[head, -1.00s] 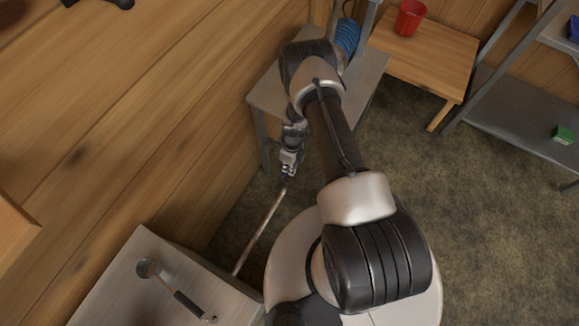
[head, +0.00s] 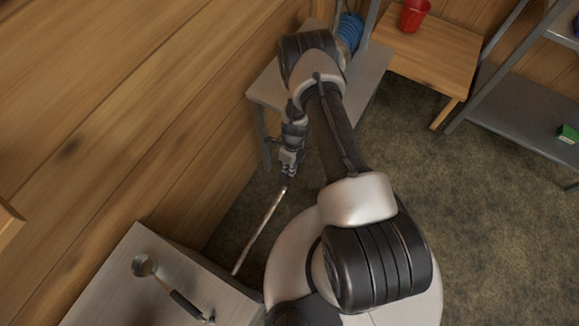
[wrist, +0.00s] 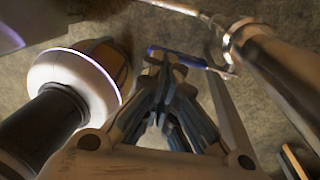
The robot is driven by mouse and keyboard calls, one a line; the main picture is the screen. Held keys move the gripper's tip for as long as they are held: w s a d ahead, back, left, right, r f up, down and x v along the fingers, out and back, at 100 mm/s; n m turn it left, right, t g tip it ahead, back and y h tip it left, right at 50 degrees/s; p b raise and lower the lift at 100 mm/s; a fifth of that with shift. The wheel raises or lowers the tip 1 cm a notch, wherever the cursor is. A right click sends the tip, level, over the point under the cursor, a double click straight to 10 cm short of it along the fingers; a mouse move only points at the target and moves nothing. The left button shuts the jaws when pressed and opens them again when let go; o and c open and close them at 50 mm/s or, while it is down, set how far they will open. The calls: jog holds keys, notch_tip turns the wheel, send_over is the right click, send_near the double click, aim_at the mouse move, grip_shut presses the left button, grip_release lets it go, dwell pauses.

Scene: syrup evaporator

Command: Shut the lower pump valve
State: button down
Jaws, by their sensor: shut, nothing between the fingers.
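A blue lever handle (wrist: 190,60), probably the lower pump valve's, shows in the wrist view just beyond my fingertips. I cannot tell whether it touches them. A thick metal pipe (wrist: 285,65) with a bright ring at its end stands to the right of the handle. In the head view a slim pipe (head: 259,230) runs from just below my gripper towards the grey bench; the valve handle cannot be made out there. My gripper (head: 287,172) points down beside the wooden wall. It also shows in the wrist view (wrist: 168,68), with fingers together and empty.
A grey bench (head: 110,290) with a ladle (head: 170,285) stands at the lower left. A grey table (head: 368,80) is behind my gripper, with a blue coil (head: 350,32) near it. A wooden table (head: 445,60) with a red bucket (head: 414,14) and metal shelving are at the right.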

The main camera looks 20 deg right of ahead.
notch_tip(320, 180, up, 11)
jog(key=w+d, duration=0.1)
jog(key=shift+w+d+r, duration=0.15)
jog(key=shift+w+d, duration=0.05)
jog(key=shift+d, duration=0.1)
jog(key=shift+r, duration=0.1)
jog(key=a+r+n+t, duration=0.15)
jog(key=r+n, duration=0.55)
jog(key=r, duration=0.8)
jog(key=a+r+n+t, duration=0.15)
jog(key=r+n, duration=0.45)
jog(key=r, duration=1)
jog(key=s+a+r+n+t, duration=0.1)
jog(key=s+r+n, duration=0.6)
jog(key=s, duration=0.3)
jog(key=s+a+r+n+t+h, duration=0.1)
jog(key=s+r+n, duration=0.7)
jog(key=s, duration=0.2)
jog(key=shift+a+t, duration=0.3)
jog(key=shift+a, duration=0.05)
jog(key=shift+s, duration=0.1)
